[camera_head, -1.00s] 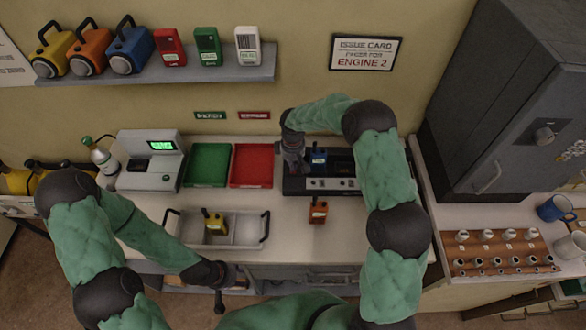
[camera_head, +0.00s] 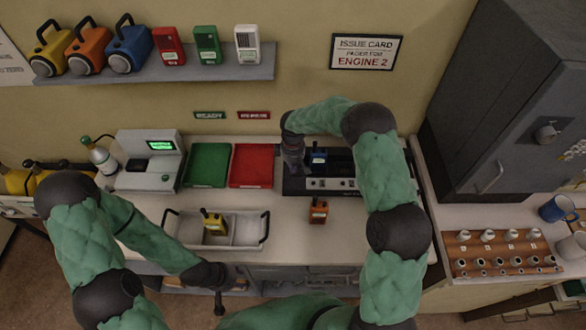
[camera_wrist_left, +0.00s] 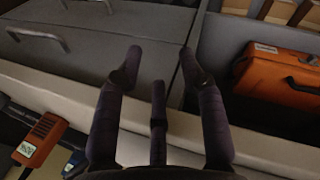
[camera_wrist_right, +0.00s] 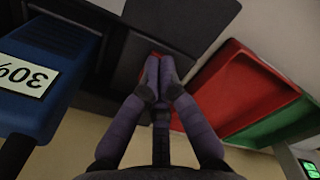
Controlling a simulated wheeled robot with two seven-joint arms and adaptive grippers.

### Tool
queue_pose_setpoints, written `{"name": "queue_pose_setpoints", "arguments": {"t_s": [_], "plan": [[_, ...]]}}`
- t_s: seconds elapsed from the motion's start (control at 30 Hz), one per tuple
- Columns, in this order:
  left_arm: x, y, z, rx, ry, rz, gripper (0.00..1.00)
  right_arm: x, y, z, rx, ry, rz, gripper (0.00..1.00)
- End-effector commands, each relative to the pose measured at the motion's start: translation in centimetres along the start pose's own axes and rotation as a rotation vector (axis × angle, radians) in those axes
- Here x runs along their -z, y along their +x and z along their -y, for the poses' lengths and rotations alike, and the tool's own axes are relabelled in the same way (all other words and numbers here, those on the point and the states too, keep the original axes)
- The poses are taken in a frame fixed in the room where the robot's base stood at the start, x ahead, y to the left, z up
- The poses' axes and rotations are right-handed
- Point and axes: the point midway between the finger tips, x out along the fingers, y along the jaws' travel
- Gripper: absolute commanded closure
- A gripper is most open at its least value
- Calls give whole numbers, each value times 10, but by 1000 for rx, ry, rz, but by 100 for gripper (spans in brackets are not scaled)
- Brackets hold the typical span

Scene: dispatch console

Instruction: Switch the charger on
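The charger (camera_head: 335,186) is a black unit on the counter with small pale marks along its front. My right gripper (camera_head: 293,170) points down at the charger's left end. In the right wrist view its fingers (camera_wrist_right: 160,80) are together, with the tips close over a small red part (camera_wrist_right: 150,68) on the charger, perhaps its switch. Contact cannot be told. My left gripper (camera_wrist_left: 156,65) is open and empty in front of the counter.
Red (camera_head: 251,165) and green (camera_head: 207,165) trays lie left of the charger. An orange pager (camera_head: 318,211) stands in front of it. An orange case (camera_wrist_left: 280,72) lies in an open compartment below.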

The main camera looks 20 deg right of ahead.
Motion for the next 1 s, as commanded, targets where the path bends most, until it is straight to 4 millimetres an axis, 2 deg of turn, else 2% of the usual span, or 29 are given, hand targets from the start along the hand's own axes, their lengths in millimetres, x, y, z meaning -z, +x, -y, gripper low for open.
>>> {"name": "queue_pose_setpoints", "arguments": {"t_s": [0.37, 1.0], "plan": [[0, 1, 0, 0, 0, 0, 60, 0, 2, 0, 1, 0, 1, 100], [-1, -18, -6, 0, 0, 0, 60, 0, -41, 0, 0, 0, 0, 100]]}}
